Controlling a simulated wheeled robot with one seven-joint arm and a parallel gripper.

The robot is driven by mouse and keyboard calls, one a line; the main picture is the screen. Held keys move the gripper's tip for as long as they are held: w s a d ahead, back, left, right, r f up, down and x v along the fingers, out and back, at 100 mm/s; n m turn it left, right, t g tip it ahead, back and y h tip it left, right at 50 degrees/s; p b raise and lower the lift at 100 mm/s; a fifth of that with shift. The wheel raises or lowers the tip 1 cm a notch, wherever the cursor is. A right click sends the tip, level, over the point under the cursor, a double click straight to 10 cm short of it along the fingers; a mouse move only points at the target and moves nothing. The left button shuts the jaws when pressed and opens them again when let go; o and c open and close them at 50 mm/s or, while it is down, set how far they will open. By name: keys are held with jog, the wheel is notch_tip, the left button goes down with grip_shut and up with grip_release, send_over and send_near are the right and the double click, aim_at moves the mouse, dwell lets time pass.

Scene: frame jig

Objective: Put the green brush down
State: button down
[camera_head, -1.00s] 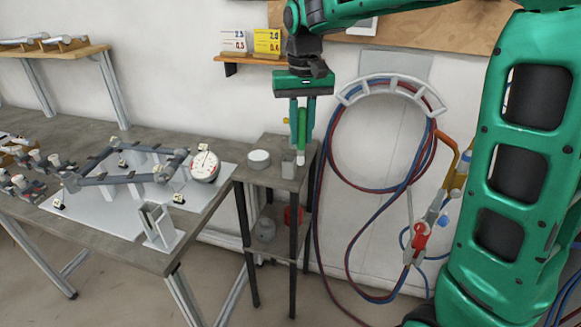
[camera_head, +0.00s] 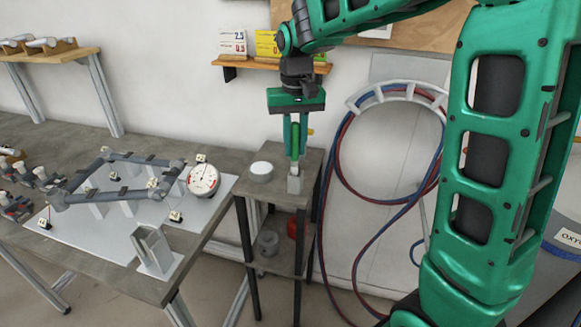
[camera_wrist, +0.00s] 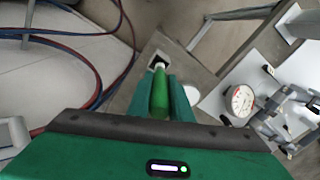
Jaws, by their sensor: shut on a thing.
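The green brush (camera_head: 295,142) is upright between the fingers of my gripper (camera_head: 296,136), which is shut on it. In the wrist view the brush (camera_wrist: 160,94) lies between the fingers (camera_wrist: 160,100), its pale lower end pointing at the dark square opening of a holder (camera_wrist: 150,57). In the head view the grey holder (camera_head: 295,184) stands on the small side table (camera_head: 270,195), directly below the brush. The brush's lower end meets the holder's top in the picture. I cannot tell how far, if at all, it is inside.
A round white-topped tin (camera_head: 261,171) stands left of the holder. The large workbench with a frame jig (camera_head: 120,190) and a dial gauge (camera_head: 203,179) is further left. Red and blue hoses (camera_head: 345,190) hang on the wall to the right.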

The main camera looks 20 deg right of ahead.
aim_at(297, 123)
jog(key=shift+d+f, duration=0.15)
jog(key=shift+f, duration=2.45)
jog(key=shift+f, duration=0.1)
jog(key=c, duration=1.6)
grip_release()
notch_tip(297, 123, up, 12)
jog(key=shift+s+f, duration=0.1)
jog(key=shift+r, duration=0.25)
jog(key=shift+s, duration=0.1)
